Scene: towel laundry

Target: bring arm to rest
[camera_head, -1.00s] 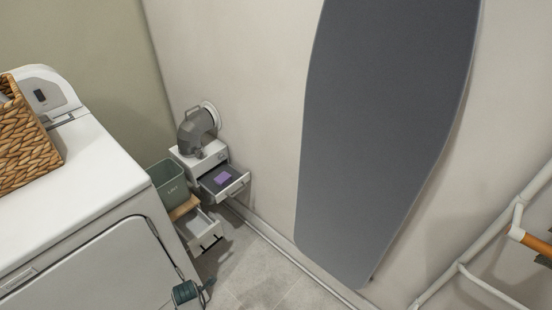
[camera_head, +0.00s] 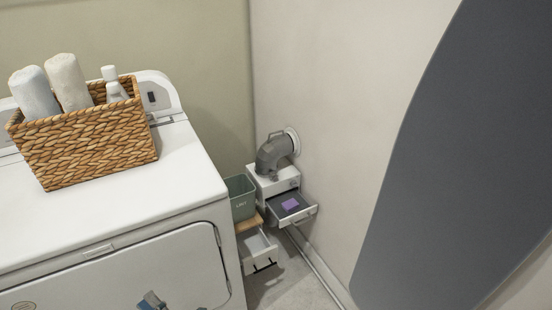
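A small part of my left gripper (camera_head: 152,301) shows at the bottom edge of the head view, in front of the white machine's door. It appears as a blue-grey and brownish shape, cut off by the frame. Its fingers cannot be made out, so I cannot tell whether it is open or shut, or whether it holds anything. My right gripper and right arm are out of view.
A white laundry machine (camera_head: 190,165) carries a wicker basket (camera_head: 90,145) with two rolled towels and a bottle. A green bin (camera_head: 241,197) and a small cabinet with open drawers (camera_head: 292,208) stand in the corner. A grey ironing board (camera_head: 450,190) is against the right wall.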

